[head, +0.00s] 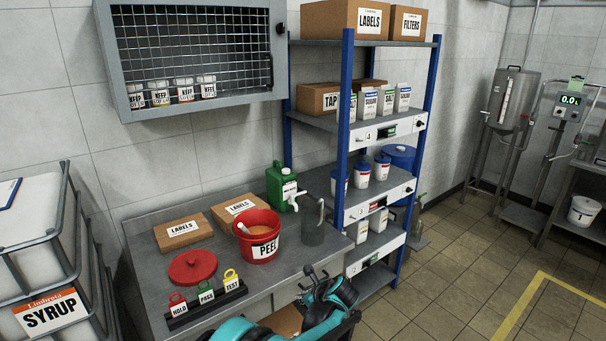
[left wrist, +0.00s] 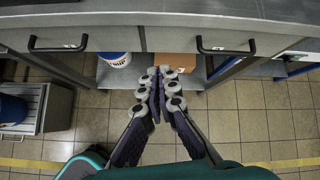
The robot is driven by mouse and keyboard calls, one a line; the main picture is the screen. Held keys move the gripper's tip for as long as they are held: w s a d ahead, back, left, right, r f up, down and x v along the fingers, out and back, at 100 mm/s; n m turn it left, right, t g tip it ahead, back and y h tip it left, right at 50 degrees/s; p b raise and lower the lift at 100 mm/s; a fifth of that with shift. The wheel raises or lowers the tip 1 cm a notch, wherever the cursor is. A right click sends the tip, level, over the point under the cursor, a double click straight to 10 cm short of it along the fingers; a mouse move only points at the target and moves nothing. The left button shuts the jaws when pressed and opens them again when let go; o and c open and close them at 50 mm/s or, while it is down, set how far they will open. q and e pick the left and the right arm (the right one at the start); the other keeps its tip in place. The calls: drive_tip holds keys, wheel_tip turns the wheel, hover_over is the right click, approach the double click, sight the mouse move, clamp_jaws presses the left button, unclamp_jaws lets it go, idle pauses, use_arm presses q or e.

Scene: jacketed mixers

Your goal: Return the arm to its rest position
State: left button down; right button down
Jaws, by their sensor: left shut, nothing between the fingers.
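My left arm (head: 322,310) is teal and black and comes up from the bottom of the head view, in front of the steel counter. In the head view the left gripper (head: 314,272) is near the counter's front edge, beside the grey jug. In the left wrist view the left gripper (left wrist: 159,73) has its fingers drawn together at the tips, with nothing between them. It points toward the counter's drawer front and touches nothing that I can see. My right gripper is not in view.
The steel counter (head: 140,259) holds a red PEEL bucket (head: 258,247), a red lid (head: 193,267), a green jug (head: 281,184) and a grey jug (head: 313,226). Drawer handles (left wrist: 58,46) are close to the left gripper. A blue-post shelf (head: 345,110) stands right.

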use_arm(q)
drive_tip(key=s+a+r+n+g+h, duration=0.1)
drive_tip(key=s+a+r+n+h, duration=0.2)
drive_tip(key=s+a+r+n, duration=1.2)
drive_tip(key=s+a+f+n+h, duration=0.1)
drive_tip(key=s+n, duration=0.4)
drive_tip(key=s, duration=0.5)
drive_tip(key=s+a+f+n+t+h, duration=0.1)
drive_tip(key=s+f+n, duration=0.1)
drive_tip(key=s+n, duration=0.4)
drive_tip(key=s, duration=0.3)
drive_tip(key=shift+s+a, duration=0.35)
drive_tip(key=shift+s, duration=0.05)
